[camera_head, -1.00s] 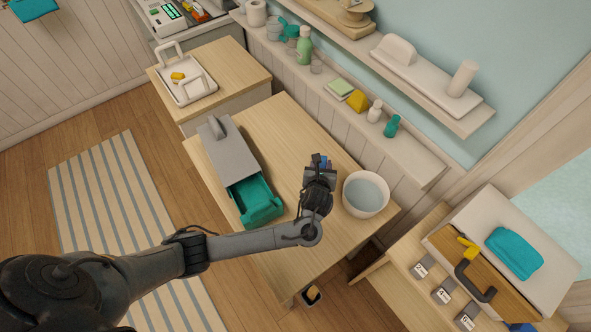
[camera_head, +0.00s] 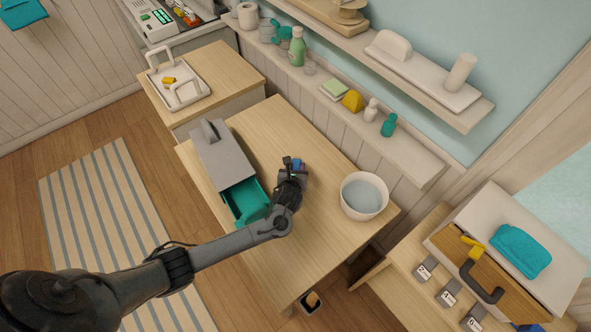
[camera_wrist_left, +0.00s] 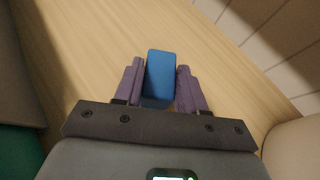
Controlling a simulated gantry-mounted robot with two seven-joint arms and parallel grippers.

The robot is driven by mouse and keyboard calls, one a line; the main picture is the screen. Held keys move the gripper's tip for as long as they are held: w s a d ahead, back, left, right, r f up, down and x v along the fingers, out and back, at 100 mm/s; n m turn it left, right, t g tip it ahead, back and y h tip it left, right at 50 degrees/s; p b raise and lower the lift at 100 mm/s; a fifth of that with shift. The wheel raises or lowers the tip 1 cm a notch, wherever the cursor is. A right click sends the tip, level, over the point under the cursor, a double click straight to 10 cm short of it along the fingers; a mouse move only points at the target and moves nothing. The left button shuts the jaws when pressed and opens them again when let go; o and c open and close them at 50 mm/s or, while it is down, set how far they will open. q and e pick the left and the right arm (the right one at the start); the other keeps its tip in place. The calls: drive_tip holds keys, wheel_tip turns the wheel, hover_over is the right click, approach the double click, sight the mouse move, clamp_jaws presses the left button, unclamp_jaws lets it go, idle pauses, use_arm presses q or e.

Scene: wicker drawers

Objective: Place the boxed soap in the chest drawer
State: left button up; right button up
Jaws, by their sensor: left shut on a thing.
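The boxed soap is a small blue box (camera_wrist_left: 159,75) between the two fingers of my left gripper (camera_wrist_left: 160,88) in the left wrist view. My left gripper (camera_head: 292,170) is shut on it, over the wooden table in the head view, where a bit of the blue box (camera_head: 297,163) shows at the fingertips. The grey chest (camera_head: 222,152) stands on the table to the left of the gripper. Its teal drawer (camera_head: 243,199) is pulled open toward the front, and my arm hides part of it. My right gripper is not in view.
A white bowl of water (camera_head: 363,196) stands to the gripper's right. A shelf (camera_head: 415,160) with bottles and a yellow sponge runs along the wall behind. A white tray (camera_head: 186,98) is on the cabinet at the back left. The table's front part is clear.

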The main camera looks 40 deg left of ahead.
use_arm(q)
drive_tip(key=shift+f, duration=0.25)
drive_tip(key=o, duration=1.1)
drive_tip(key=shift+s+d+r+p, duration=0.2)
drive_tip(key=shift+s+r+p, duration=0.1)
drive_tip(key=shift+r, duration=0.15)
drive_tip(key=p+v, duration=0.3)
drive_tip(key=v, duration=0.6)
drive_tip(key=shift+s+d, duration=0.1)
drive_tip(key=shift+s, duration=0.15)
drive_tip(key=o, duration=0.5)
drive_tip(key=shift+v, duration=0.75)
